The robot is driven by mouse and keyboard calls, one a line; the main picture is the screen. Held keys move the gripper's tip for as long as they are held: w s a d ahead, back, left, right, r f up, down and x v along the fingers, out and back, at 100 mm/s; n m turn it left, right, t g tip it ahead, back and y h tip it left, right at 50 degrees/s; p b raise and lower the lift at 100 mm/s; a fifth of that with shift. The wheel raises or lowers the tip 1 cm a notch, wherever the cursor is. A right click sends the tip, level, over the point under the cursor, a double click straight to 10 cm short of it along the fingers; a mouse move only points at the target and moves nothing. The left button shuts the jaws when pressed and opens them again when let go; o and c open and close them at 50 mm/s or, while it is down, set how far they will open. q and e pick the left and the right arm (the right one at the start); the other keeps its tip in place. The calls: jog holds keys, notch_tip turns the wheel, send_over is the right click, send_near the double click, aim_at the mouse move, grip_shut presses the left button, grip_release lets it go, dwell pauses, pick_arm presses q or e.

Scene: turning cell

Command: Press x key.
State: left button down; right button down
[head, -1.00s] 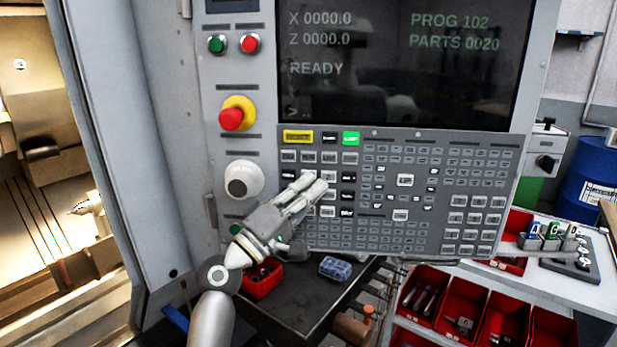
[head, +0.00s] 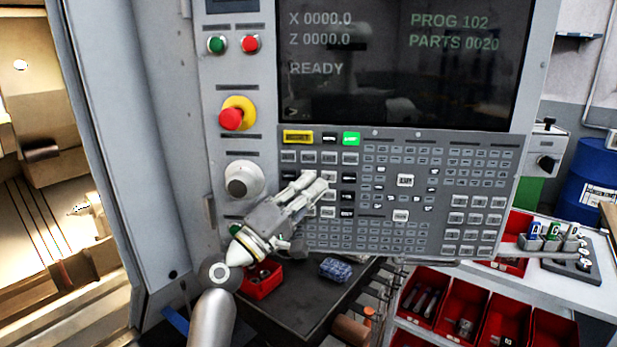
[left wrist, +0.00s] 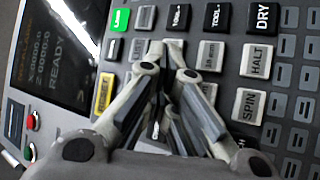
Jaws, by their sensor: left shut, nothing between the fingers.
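The grey control panel (head: 405,235) carries many small keys in the head view. Which one is the x key I cannot tell, as most legends are too small to read. My left gripper (head: 315,182) is shut and empty, its fingertips over the key block at the panel's left, pointing up and right. In the left wrist view the left gripper (left wrist: 168,48) has its fingertips among grey keys, left of the HALT key (left wrist: 257,56) and SPIN key (left wrist: 248,105). Fingers hide some keys, and whether they touch the panel I cannot tell. My right gripper is not in view.
The screen (head: 400,85) reads X 0000.0, Z 0000.0, READY. A grey cart (head: 315,300) and red bins (head: 425,295) are below the panel.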

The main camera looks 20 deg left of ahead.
pick_arm(q)
jog(key=shift+s+d, duration=0.1)
jog(key=shift+s, duration=0.65)
jog(key=s, duration=0.1)
jog(key=s+p, duration=0.1)
jog(key=s, duration=0.1)
jog(key=s+d, duration=0.1)
jog(key=s, duration=0.1)
jog(key=shift+p, duration=0.3)
jog(key=shift+w, duration=0.1)
